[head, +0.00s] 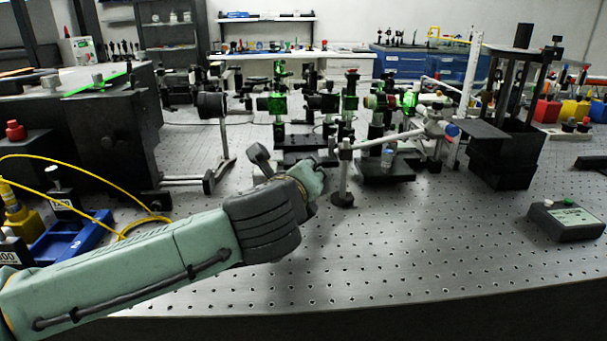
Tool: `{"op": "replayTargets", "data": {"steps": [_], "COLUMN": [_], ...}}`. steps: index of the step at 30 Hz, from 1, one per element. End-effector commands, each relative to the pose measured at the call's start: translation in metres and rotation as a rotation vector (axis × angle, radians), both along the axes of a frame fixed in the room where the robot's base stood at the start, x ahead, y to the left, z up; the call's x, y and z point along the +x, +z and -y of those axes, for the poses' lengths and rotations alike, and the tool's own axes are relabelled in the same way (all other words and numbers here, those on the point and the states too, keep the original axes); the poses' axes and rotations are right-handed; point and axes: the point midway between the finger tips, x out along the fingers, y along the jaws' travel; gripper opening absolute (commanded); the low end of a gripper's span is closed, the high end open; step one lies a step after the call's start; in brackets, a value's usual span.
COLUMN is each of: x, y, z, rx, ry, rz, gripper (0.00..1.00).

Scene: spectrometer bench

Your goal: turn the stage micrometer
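My pale green arm reaches in from the lower left. Its wrist end, where my gripper (322,166) is, comes up to the front of the optics in the middle of the bench. The fingers are small and dark against dark parts, so I cannot tell whether they are open or shut, or touching anything. Dark stages with mounts (388,168) stand just beyond and to the right of my gripper. Another dark stage (300,142) lies behind it. I cannot single out the stage micrometer; it may be hidden by my wrist or too small to make out.
A metal post on a round base (342,198) stands close to the right of my gripper. A tall black frame (505,150) and a grey box with a display (565,220) are at right. A yellow cable (100,165) loops at left. The perforated bench top (420,250) is clear in front.

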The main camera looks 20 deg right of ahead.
Motion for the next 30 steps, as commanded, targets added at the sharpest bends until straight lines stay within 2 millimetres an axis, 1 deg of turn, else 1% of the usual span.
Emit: {"op": "replayTargets", "data": {"steps": [4, 11, 14, 27, 30], "x": [0.0064, 0.0069, 0.0068, 0.0067, 0.0067], "y": [-0.0018, -0.0021, -0.002, -0.002, -0.0021], "z": [0.0035, 0.0039, 0.0038, 0.0037, 0.0037], "rx": [0.0, -0.001, -0.001, -0.001, -0.001], "ry": [0.001, 0.0, 0.0, 0.0, 0.0], "rz": [0.001, 0.001, 0.001, 0.001, 0.001], "gripper": [0.35, 0.35, 0.3, 0.01, 0.0]}}
